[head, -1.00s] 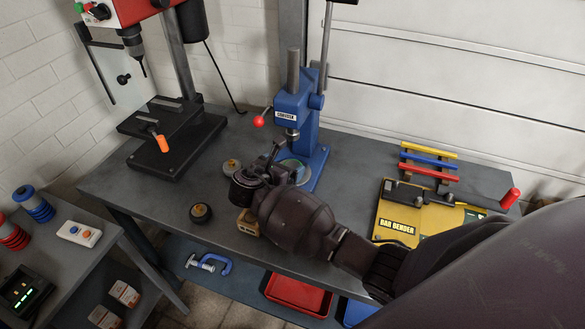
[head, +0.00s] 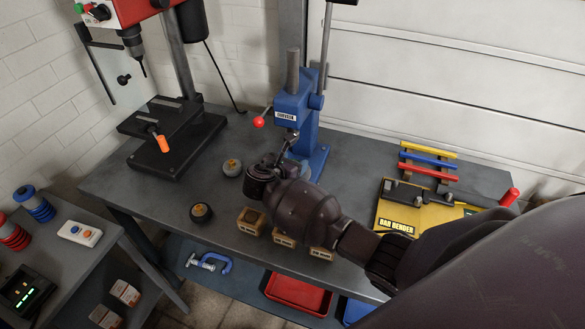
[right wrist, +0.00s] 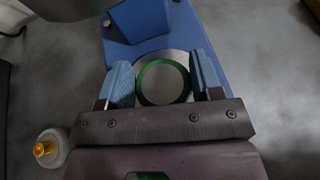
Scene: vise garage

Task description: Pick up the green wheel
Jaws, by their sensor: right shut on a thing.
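The green wheel shows in the right wrist view as a green ring (right wrist: 163,103) around a grey middle. It is between the two blue finger pads of my right gripper (right wrist: 163,84), which is shut on it. Behind it are a round silvery plate and the blue base of the press (right wrist: 120,50). In the head view my right gripper (head: 287,146) is in front of the blue press (head: 300,125), and I cannot make out the wheel there. My left gripper is not in view.
Two grey wheels with yellowish hubs, one farther back (head: 232,167) and one nearer (head: 201,213), lie left of my arm. Wooden blocks (head: 251,222) line the bench's front. A drill press (head: 172,145) stands left, a yellow bar bender (head: 400,222) right. The bench's left middle is free.

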